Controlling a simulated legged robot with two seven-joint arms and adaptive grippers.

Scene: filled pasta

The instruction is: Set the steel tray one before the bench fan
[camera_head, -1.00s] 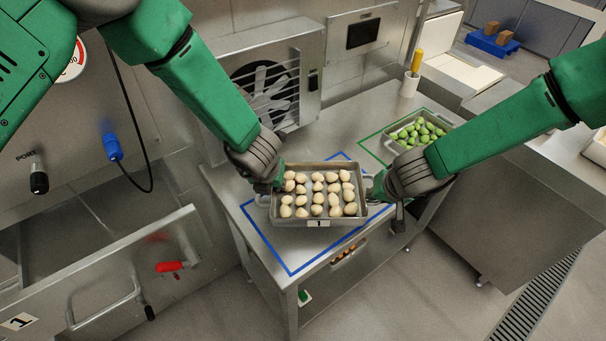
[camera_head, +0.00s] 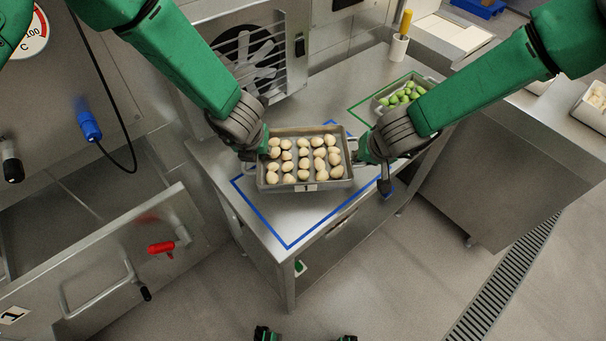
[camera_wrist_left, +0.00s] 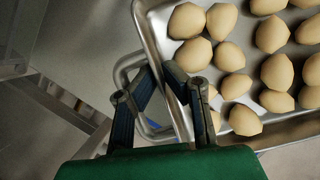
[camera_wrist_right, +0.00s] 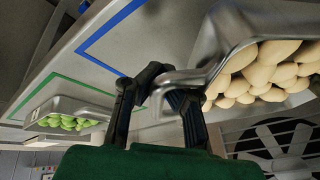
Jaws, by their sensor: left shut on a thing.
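The steel tray one (camera_head: 305,187) carries rows of pale filled pasta and a "1" label on its front. It is over the blue-outlined area of the steel bench, in front of the bench fan (camera_head: 255,55). Whether its base touches the bench is unclear. My left gripper (camera_head: 258,150) is shut on the tray's left handle, which also shows in the left wrist view (camera_wrist_left: 128,70). My right gripper (camera_head: 368,155) is at the right handle (camera_wrist_right: 180,80), whose bar passes between its fingers in the right wrist view; how tightly they close is unclear.
A tray of green pasta (camera_head: 405,93) sits in a green outline at the back right. A white holder (camera_head: 398,48) with a yellow-handled tool stands behind it. The blue outline (camera_head: 262,222) has bare bench at its front left. An open steel door (camera_head: 120,265) is at left.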

